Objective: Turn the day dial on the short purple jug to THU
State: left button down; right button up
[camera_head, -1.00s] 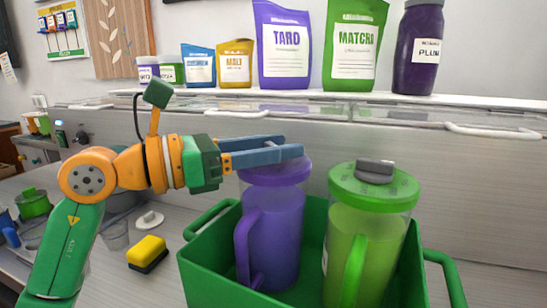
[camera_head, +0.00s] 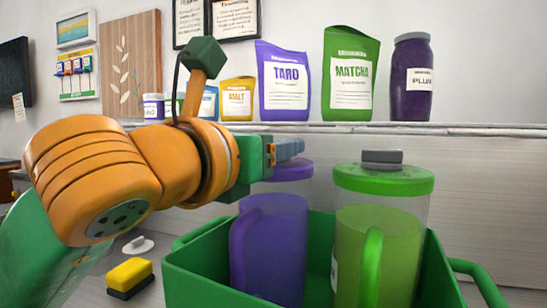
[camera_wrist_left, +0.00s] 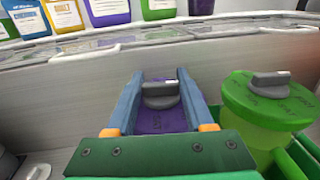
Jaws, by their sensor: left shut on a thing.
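The purple jug (camera_head: 272,240) stands upright in a green crate (camera_head: 210,278), with its handle facing me. Its purple lid carries a grey dial knob (camera_wrist_left: 160,94), seen in the left wrist view. My left gripper (camera_head: 290,150) reaches in from the left above this lid. In the left wrist view its two blue fingers (camera_wrist_left: 160,84) lie on either side of the knob and are shut on it. Letters that look like SAT show on the lid (camera_wrist_left: 165,121) in front of the knob; other markings are hard to read. The fingers hide the knob in the head view. My right gripper is not in view.
A green jug (camera_head: 378,245) with a grey knob (camera_head: 382,157) stands close on the right in the same crate. Behind is a shelf (camera_head: 400,129) with pouches and jars. A yellow sponge (camera_head: 130,275) lies left of the crate.

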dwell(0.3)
pick_arm(q)
jog(key=shift+c, duration=1.4)
grip_release()
jog(key=shift+s+a+f, duration=0.1)
jog(key=shift+s, duration=0.1)
jog(key=b+v, duration=0.2)
jog(key=v, duration=0.4)
jog(key=shift+s+b, duration=0.2)
jog(key=shift+b, duration=0.1)
jog(key=shift+s+a, duration=0.1)
jog(key=shift+s, duration=0.05)
